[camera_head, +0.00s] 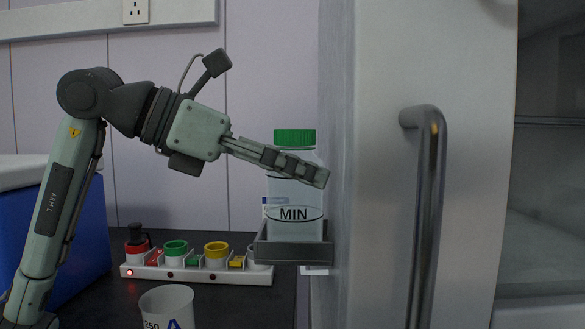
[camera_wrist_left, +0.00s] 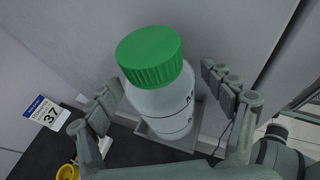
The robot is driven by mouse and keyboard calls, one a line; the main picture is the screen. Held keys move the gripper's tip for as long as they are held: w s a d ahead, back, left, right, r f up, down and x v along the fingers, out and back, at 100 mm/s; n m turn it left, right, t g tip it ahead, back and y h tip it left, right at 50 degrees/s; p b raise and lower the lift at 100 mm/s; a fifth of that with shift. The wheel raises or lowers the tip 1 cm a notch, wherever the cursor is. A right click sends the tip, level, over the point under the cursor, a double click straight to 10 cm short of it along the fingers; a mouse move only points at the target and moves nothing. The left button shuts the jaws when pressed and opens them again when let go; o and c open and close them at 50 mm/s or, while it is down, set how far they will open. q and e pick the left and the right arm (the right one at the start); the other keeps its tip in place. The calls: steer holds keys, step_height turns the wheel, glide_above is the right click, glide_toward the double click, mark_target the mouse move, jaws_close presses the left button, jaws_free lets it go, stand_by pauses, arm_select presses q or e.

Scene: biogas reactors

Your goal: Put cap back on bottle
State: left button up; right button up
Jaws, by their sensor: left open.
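A translucent white bottle (camera_head: 293,222) marked "MIN" stands upright on a small grey tray (camera_head: 290,252) beside the large grey cabinet. A green ribbed cap (camera_head: 295,137) sits on top of the bottle. The wrist view also shows the bottle (camera_wrist_left: 160,105) and its green cap (camera_wrist_left: 150,55). My left gripper (camera_head: 316,177) is open at the height of the bottle's upper body, below the cap, and hides part of the bottle in the head view. In the wrist view its fingers (camera_wrist_left: 161,84) are on either side of the bottle. Whether either touches it is unclear. My right gripper is not in view.
A white rack (camera_head: 198,273) with red, green and yellow-topped items stands on the dark bench. A white beaker (camera_head: 167,307) stands in front of it. A blue box (camera_head: 85,235) is at the left. The cabinet's handle (camera_head: 428,210) sticks out at the right.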

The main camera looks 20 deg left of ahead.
arm_select(q)
steer(key=v, duration=0.3)
steer(key=shift+w+r, duration=0.1)
steer(key=b+v, duration=0.1)
steer(key=v, duration=0.8)
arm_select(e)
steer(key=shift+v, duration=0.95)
arm_select(q)
steer(key=shift+r, duration=0.1)
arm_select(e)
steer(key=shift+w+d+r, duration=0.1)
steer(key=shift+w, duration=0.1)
